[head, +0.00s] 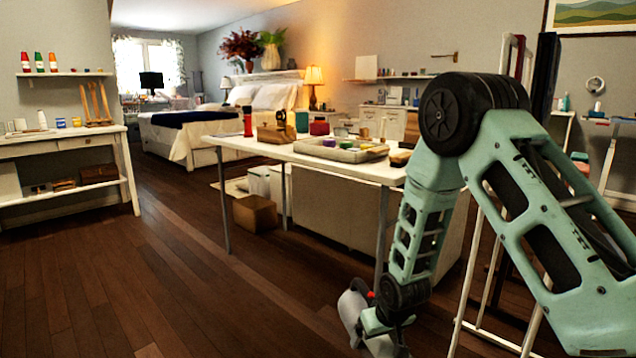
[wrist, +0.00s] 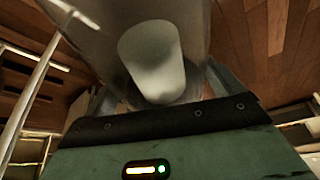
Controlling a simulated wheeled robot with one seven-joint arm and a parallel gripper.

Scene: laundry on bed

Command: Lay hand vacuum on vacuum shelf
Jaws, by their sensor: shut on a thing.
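The hand vacuum (head: 350,306) is a grey, rounded body with a small red part. It is low in the head view, held above the wooden floor. My gripper (head: 368,322) is shut on it. In the wrist view the vacuum's clear bin with a white cylinder inside (wrist: 152,62) fills the space between the fingers of my gripper (wrist: 155,92). The rest of the vacuum is out of the wrist view. I cannot tell which shelf is the vacuum shelf; a wall shelf (head: 64,74) with small bottles is at the left.
A white side table (head: 60,138) stands at left, and a bed (head: 178,140) at the back. Wooden floor at left is clear. A white rack stands beside my arm.

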